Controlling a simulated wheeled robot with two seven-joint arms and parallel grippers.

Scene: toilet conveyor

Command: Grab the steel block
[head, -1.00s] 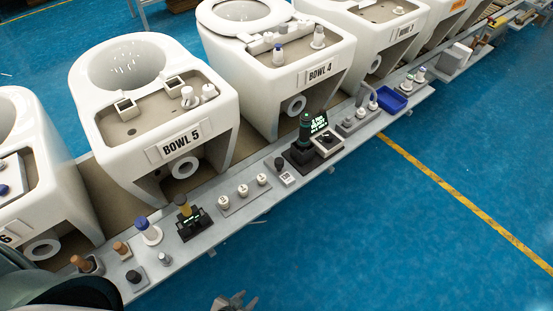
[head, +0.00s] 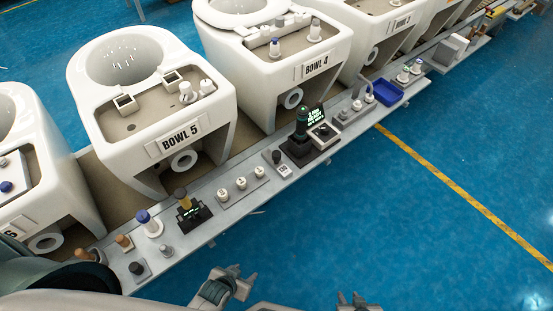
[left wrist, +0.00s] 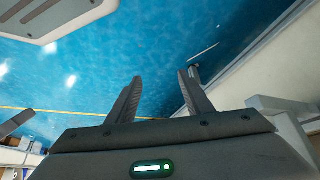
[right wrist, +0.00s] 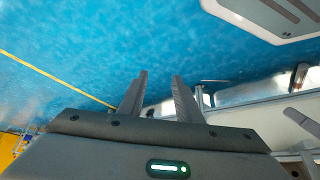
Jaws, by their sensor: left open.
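A grey box-shaped block (head: 446,51) stands at the far right part of the long ledge in the head view. I cannot tell surely whether it is the steel block. My left gripper (head: 244,277) is open and empty over the blue floor in front of the ledge, and its spread fingers show in the left wrist view (left wrist: 160,78). My right gripper (head: 350,298) is at the bottom edge of the head view. Its fingers stand apart with nothing between them in the right wrist view (right wrist: 160,76). Both grippers are well away from the grey block.
The ledge (head: 228,209) runs diagonally before white toilet bowls, including Bowl 5 (head: 150,95) and Bowl 4 (head: 265,75). It carries knobs, a dark green-topped device (head: 300,135), a small screen unit and a blue tray (head: 388,93). The floor (head: 450,230) in front is clear.

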